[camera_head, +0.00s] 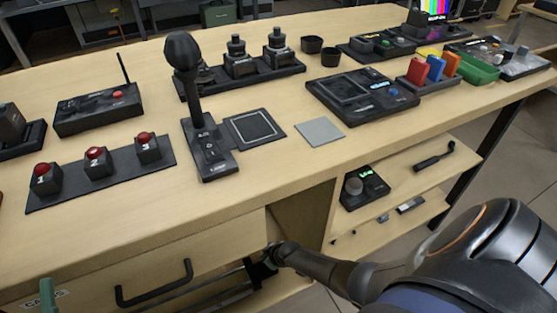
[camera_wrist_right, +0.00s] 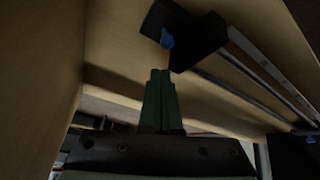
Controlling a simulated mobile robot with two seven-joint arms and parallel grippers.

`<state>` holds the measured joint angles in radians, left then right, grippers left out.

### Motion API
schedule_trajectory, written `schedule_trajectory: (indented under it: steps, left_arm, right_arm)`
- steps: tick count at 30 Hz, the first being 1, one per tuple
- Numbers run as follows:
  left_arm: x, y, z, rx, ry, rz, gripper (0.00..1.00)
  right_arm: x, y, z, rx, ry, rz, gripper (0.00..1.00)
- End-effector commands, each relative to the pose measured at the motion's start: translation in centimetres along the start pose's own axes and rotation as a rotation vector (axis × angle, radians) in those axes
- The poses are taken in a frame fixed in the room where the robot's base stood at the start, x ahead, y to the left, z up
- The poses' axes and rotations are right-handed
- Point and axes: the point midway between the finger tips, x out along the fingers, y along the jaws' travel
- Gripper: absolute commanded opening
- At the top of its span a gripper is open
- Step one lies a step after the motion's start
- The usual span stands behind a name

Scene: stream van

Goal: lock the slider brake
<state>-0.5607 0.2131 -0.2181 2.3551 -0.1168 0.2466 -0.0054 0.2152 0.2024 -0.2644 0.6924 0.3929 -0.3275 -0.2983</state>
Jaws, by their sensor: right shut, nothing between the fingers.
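The slider brake shows in the right wrist view as a small blue lever (camera_wrist_right: 167,40) on a dark carriage block (camera_wrist_right: 190,32). The carriage sits on a pair of rails (camera_wrist_right: 262,68) under the desk. My right gripper (camera_wrist_right: 160,73) has its green fingers together and empty, with the tips just below the blue lever in the picture. I cannot tell whether they touch it. In the head view my right gripper (camera_head: 270,258) reaches under the desk edge, its fingers mostly hidden. A green fingertip of my left gripper (camera_head: 48,291) shows at the lower left, in front of the drawer.
The desk top (camera_head: 300,165) above carries a joystick (camera_head: 187,75), red buttons (camera_head: 95,155) and several consoles. A drawer with a black handle (camera_head: 155,288) is left of my right gripper. A lower shelf (camera_head: 400,185) with small items is to its right.

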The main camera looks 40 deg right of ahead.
Motion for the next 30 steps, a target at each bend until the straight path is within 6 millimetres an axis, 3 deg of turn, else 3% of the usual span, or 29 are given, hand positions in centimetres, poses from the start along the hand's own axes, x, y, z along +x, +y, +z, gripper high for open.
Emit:
schedule_trajectory:
  steps: [1,3,11,21,26,30]
  left_arm:
    - [-3.0,0.8,9.6,-0.036,-0.396,0.007,0.61]
    - [-3.9,1.0,11.2,-0.055,-0.465,0.006,0.61]
    - [-7.6,2.3,15.9,-0.126,-0.712,0.006,0.61]
    - [-14.0,4.8,20.6,-0.222,-1.028,0.021,0.61]
    - [-17.4,6.2,22.0,-0.269,-1.174,0.033,0.61]
    - [-16.3,6.1,20.1,-0.274,-1.175,0.037,0.61]
  right_arm:
    - [-0.2,0.0,0.1,0.000,-0.001,0.000,0.00]
    - [-0.5,0.0,0.1,0.000,-0.001,0.000,0.00]
    - [-1.9,0.0,0.1,0.000,-0.001,0.001,0.00]
    - [-3.6,0.1,0.1,-0.001,-0.002,0.001,0.00]
    - [-4.5,0.0,0.1,-0.001,-0.002,0.001,0.00]
    - [-7.7,0.1,-0.2,-0.001,-0.001,0.000,0.00]
